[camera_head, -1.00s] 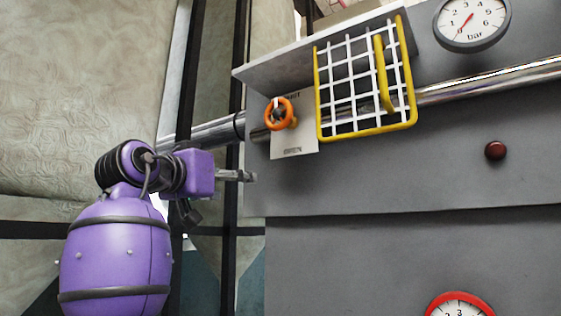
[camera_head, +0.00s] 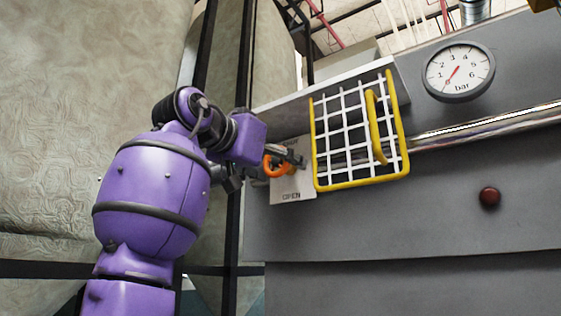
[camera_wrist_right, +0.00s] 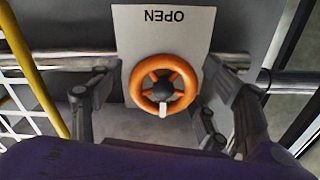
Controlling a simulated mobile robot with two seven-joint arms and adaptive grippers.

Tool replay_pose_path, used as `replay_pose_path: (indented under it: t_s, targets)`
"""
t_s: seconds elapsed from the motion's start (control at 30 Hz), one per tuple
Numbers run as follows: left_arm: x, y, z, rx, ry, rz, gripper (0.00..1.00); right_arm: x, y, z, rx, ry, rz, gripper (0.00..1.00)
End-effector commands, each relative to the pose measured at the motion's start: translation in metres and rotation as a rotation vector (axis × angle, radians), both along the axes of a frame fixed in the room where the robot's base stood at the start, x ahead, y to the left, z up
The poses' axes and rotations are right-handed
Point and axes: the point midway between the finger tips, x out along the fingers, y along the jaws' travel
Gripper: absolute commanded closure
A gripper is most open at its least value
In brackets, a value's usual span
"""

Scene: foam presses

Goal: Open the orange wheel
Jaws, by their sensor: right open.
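The orange wheel (camera_head: 270,167) is a small handwheel on a pipe at the left end of the grey press, in front of a white plate (camera_head: 292,190) marked OPEN. In the right wrist view the wheel (camera_wrist_right: 133,85) is seen face on, with a dark hub and a white mark pointing away from the word OPEN. My right gripper (camera_head: 290,156), on the purple arm, is at the wheel and partly covers it. In the wrist view its open fingers stand on either side of the wheel, with gaps visible. My left gripper is not in view.
A yellow-framed white grid guard (camera_head: 345,185) stands just right of the wheel; it also shows at the left of the wrist view (camera_wrist_right: 38,72). A pressure gauge (camera_head: 459,71) and a dark red button (camera_head: 490,197) sit farther right. A shiny pipe (camera_head: 480,122) runs across the panel.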

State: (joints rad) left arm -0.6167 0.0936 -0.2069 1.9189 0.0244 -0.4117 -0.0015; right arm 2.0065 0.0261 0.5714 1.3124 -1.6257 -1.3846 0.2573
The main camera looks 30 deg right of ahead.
Motion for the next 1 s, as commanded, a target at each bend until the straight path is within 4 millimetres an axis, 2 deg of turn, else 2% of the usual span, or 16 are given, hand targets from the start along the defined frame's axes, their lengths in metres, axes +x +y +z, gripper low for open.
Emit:
replay_pose_path:
  t_s: [0.27,0.63,1.0]
  targets:
    - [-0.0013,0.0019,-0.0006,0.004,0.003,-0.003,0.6,0.0024,-0.0026,-0.0009,-0.001,0.002,0.001,0.3]
    - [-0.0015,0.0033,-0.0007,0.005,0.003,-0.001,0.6,0.0019,-0.0024,-0.0007,-0.001,0.002,0.0,0.74]
    - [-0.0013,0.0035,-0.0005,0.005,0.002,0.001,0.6,0.0015,-0.0032,-0.001,-0.025,0.064,-0.002,0.75]
